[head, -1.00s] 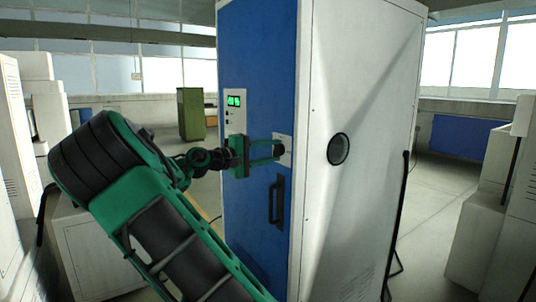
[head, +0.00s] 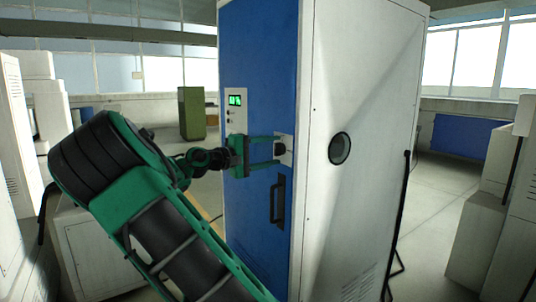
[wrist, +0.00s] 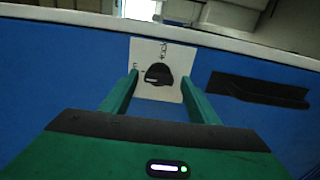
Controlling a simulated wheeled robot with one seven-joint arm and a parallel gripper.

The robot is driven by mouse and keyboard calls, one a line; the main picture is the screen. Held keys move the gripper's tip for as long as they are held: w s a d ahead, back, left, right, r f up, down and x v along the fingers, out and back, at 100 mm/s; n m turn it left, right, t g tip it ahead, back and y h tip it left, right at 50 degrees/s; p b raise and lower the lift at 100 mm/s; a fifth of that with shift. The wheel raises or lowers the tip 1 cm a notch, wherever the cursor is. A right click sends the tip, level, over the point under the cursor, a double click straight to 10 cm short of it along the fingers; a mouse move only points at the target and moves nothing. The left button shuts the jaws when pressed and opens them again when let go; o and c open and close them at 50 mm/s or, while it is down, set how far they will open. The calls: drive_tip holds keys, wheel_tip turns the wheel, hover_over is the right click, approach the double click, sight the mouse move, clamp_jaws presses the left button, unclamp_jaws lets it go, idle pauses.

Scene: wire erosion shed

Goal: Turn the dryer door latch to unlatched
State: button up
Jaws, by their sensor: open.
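The dryer (head: 258,60) is a tall cabinet with a blue front door and a white side. Its door latch is a dark round knob (wrist: 158,74) on a pale square plate (wrist: 146,50) with small markings. In the head view the latch plate (head: 289,143) is near the door's right edge, above the black handle (head: 277,200). My green gripper (head: 278,150) points at the latch. In the wrist view my gripper (wrist: 160,92) is open, with one finger on each side of the knob. I cannot tell whether the fingers touch it. The markings are too small to read.
A control panel with a green display (head: 235,101) is on the door left of the latch. The black handle also shows in the wrist view (wrist: 258,90). White cabinets stand at left and right, and a green cabinet (head: 192,113) stands behind.

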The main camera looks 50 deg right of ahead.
drive_tip(key=v, duration=1)
drive_tip(key=shift+w+a, duration=0.25)
drive_tip(key=shift+f, duration=0.1)
